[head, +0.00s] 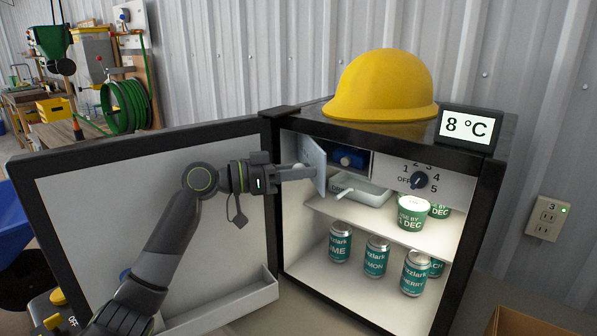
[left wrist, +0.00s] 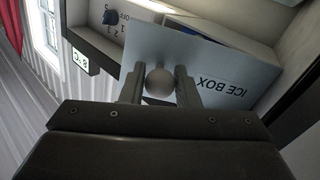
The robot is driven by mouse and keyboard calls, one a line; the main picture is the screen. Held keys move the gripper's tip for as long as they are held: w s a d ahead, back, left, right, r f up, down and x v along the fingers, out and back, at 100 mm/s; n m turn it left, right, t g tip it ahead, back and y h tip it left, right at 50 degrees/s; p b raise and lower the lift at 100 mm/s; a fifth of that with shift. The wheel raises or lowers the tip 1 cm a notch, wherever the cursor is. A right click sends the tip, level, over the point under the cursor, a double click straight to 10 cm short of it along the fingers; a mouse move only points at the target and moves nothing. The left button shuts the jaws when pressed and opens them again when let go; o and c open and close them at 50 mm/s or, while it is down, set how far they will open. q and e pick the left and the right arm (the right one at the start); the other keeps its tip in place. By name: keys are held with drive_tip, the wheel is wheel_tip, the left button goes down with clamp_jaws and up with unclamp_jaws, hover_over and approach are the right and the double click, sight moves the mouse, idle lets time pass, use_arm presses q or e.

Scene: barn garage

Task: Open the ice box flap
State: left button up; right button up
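The ice box flap (head: 313,160) is a pale grey panel at the upper left inside the fridge. It stands ajar, swung outward, with the inside of the ice box showing to its right. In the left wrist view the flap (left wrist: 222,75) fills the middle, its "ICE BOX" lettering upside down. My left gripper (head: 303,172) reaches in from the left at the flap's outer face. My right gripper is not in view.
The fridge door (head: 110,205) stands wide open to the left. A blue item (head: 348,157) lies in the ice box. A tray (head: 360,190), green tubs (head: 413,213) and several cans (head: 376,256) stand below. A yellow hard hat (head: 382,86) and temperature display (head: 467,128) are on top.

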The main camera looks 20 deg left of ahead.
use_arm(q)
drive_tip(key=o, duration=0.4)
drive_tip(key=shift+c, duration=0.2)
wheel_tip(320, 180, up, 10)
drive_tip(key=shift+b, duration=0.4)
drive_tip(key=shift+c, duration=0.4)
